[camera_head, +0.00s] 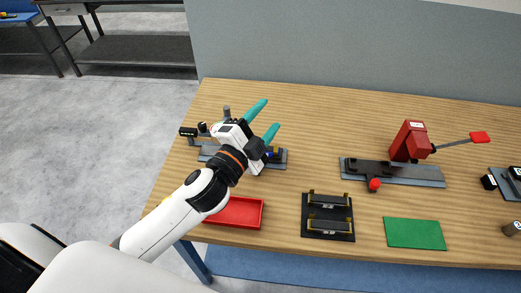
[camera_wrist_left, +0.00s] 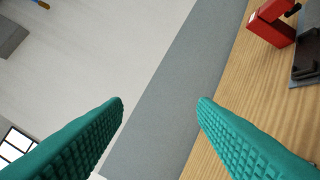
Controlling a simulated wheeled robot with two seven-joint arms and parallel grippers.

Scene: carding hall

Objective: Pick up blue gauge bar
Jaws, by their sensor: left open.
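My left gripper (camera_head: 272,113) is open and empty, its two teal fingers spread above the back left part of the wooden table. Both fingers also show in the left wrist view (camera_wrist_left: 160,102), with nothing between them. I cannot clearly make out a blue gauge bar. A small blue patch (camera_head: 270,154) shows beside the gripper's body, on a grey plate (camera_head: 279,164) that my left arm partly hides. A black holder (camera_head: 328,236) at the front middle carries two dark bars with gold-coloured ends. My right gripper is not in view.
A red tray (camera_head: 240,225) lies at the front left, partly behind my arm. A green mat (camera_head: 415,233) lies front right. A red tool (camera_head: 410,141) with a long lever stands on a grey plate behind it. A grey partition (camera_head: 350,50) rises behind the table (camera_head: 320,110).

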